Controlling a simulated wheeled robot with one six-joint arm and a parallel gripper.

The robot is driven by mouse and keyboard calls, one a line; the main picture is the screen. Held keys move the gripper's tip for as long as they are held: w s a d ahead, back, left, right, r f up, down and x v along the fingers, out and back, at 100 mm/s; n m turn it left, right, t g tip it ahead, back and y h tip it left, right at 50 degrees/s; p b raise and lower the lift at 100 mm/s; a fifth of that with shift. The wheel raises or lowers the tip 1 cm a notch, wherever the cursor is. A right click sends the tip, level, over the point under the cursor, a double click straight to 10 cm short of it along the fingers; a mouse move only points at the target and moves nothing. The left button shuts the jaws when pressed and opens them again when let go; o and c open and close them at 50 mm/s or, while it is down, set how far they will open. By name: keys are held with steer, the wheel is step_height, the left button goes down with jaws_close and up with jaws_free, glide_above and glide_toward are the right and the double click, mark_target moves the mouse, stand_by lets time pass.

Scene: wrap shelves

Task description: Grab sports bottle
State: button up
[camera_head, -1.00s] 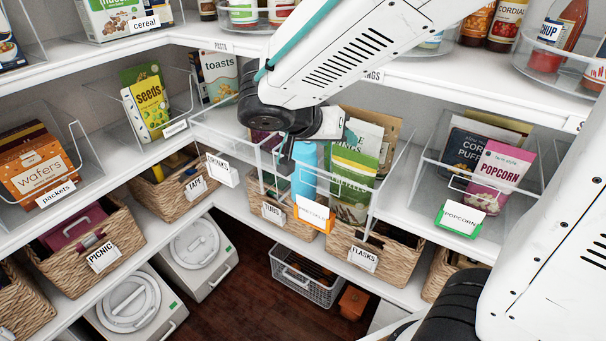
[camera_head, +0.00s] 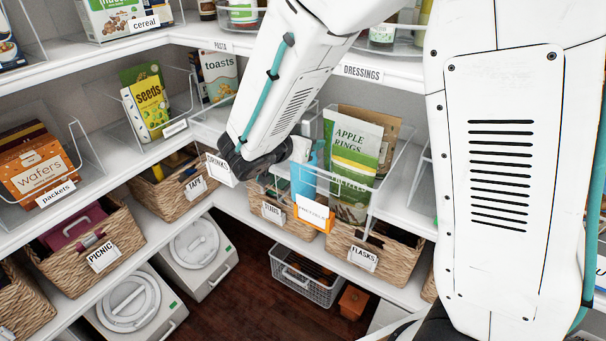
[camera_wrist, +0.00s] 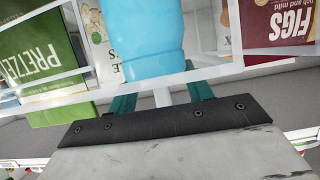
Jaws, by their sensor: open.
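The sports bottle is a light blue cylinder (camera_head: 303,184), standing in a clear shelf bin, partly behind its front rim and an orange-framed label. In the wrist view the bottle (camera_wrist: 143,42) fills the top centre, its upper part out of frame. My gripper (camera_head: 308,150) is at the bottle's upper end in the head view, largely hidden by my wrist. In the wrist view my gripper (camera_wrist: 160,98) shows two teal fingers spread apart with nothing between them. The clear bin edge crosses between the fingers and the bottle; contact cannot be told.
An Apple Rings pouch (camera_head: 353,140) stands right of the bottle. In the wrist view a green pretzel bag (camera_wrist: 38,52) is at left and a dark red figs box (camera_wrist: 277,22) at right. Wicker baskets, including the flasks basket (camera_head: 372,247), sit below. The upper shelf (camera_head: 350,68) overhangs.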

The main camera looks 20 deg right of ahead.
steer(key=shift+w+d+f, duration=0.2)
steer(key=shift+w+d, duration=0.05)
steer(key=shift+d, duration=0.1)
steer(key=shift+c, duration=0.2)
steer(key=shift+s, duration=0.1)
jaws_close()
steer(key=shift+s+f, duration=0.1)
